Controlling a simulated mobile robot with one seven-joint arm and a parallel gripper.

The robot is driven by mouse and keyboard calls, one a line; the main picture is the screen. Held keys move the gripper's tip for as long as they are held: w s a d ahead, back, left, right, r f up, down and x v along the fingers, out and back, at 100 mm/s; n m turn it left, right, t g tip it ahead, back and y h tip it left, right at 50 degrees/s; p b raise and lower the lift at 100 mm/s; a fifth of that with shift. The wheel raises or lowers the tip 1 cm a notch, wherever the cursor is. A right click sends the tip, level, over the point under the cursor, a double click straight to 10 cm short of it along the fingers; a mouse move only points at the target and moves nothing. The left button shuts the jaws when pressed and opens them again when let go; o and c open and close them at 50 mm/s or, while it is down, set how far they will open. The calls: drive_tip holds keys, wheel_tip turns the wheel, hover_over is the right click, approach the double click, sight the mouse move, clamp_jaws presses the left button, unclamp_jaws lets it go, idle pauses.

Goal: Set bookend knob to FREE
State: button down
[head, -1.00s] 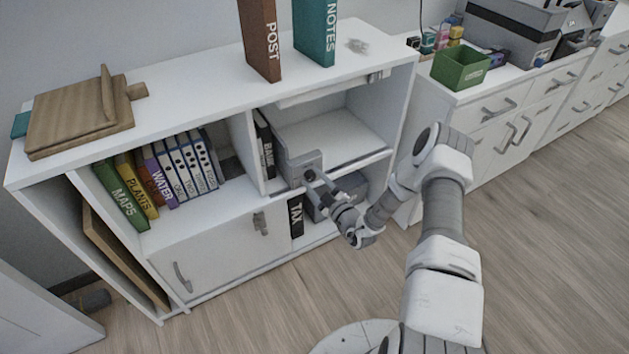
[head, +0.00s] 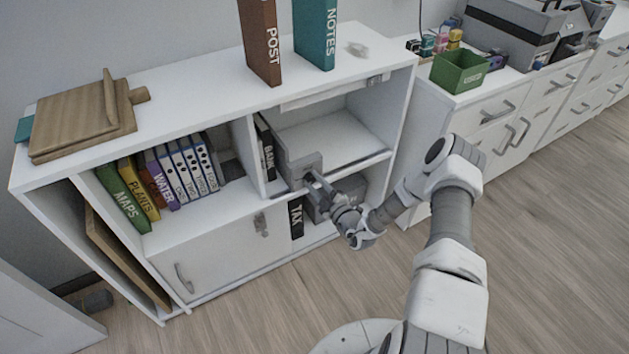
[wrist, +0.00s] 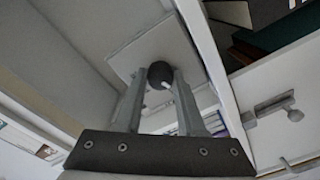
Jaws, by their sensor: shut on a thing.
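The grey bookend (head: 303,168) stands in the right middle compartment of the shelf, beside the black BANK binder (head: 267,147). In the wrist view the bookend shows as a pale plate (wrist: 140,52) with a round dark knob (wrist: 160,74) bearing a white pointer mark. My gripper (head: 314,181) is at the bookend's front face. In the wrist view my gripper (wrist: 161,84) has one finger on each side of the knob and is shut on it. The pointer mark slants toward the lower right in that view. No label wording is readable around the knob.
A shelf board (head: 345,170) runs just below my gripper, above a TAX binder (head: 296,217) and a grey box. Several binders stand in the left compartment (head: 170,180). The white top carries POST (head: 261,40) and NOTES (head: 314,30) binders. Floor on the right is clear.

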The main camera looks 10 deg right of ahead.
drive_tip(key=n+p, duration=0.3)
drive_tip(key=n, duration=0.3)
drive_tip(key=shift+r, duration=0.2)
drive_tip(key=n+p, duration=0.3)
drive_tip(key=n, duration=0.3)
drive_tip(key=shift+h, duration=0.4)
drive_tip(key=n+p, duration=0.3)
drive_tip(key=n, duration=0.3)
drive_tip(key=shift+a+n+h, duration=0.1)
drive_tip(key=shift+n+h, duration=0.2)
drive_tip(key=n+p, duration=0.2)
drive_tip(key=n, duration=0.4)
drive_tip(key=shift+p, duration=0.35)
drive_tip(key=n+p, duration=0.2)
drive_tip(key=n, duration=0.4)
drive_tip(key=shift+f+t, duration=0.1)
drive_tip(key=shift+t, duration=0.3)
drive_tip(key=n+p, duration=0.1)
drive_tip(key=n, duration=0.5)
drive_tip(key=shift+s+a+f+n+p, duration=0.1)
drive_tip(key=shift+n+p, duration=0.2)
drive_tip(key=n, duration=0.6)
drive_tip(key=shift+n+p, duration=0.3)
drive_tip(key=n, duration=0.5)
drive_tip(key=shift+f+n+y, duration=0.1)
drive_tip(key=shift+n+y, duration=0.3)
